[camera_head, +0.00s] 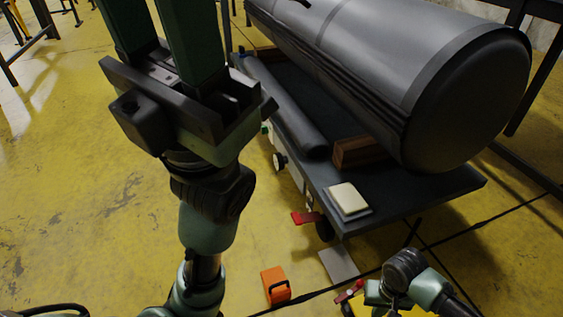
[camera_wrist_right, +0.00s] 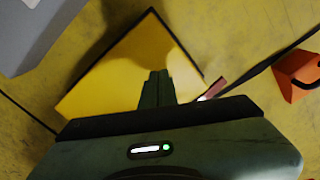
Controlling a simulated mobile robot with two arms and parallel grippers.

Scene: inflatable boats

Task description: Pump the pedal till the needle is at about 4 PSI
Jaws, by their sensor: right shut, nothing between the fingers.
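A yellow plate, which looks like the pedal (camera_wrist_right: 105,80), fills the middle of the right wrist view. Only a little yellow of it shows at the bottom edge of the head view (camera_head: 386,310), partly behind my right arm. My right gripper (camera_wrist_right: 157,88) is shut and empty, its fingers in front of the yellow plate; I cannot tell whether they touch it. My left gripper (camera_head: 158,30) is raised large at the upper left, fingertips cut off by the top edge; its opening is unclear. I see no readable gauge or needle.
A dark cart (camera_head: 420,200) carries a large grey rolled boat (camera_head: 400,70) and a cream block (camera_head: 347,198). An orange object (camera_head: 276,284) and a grey plate (camera_head: 339,264) lie on the floor. Dark cables (camera_head: 470,232) cross it. The yellow floor at left is clear.

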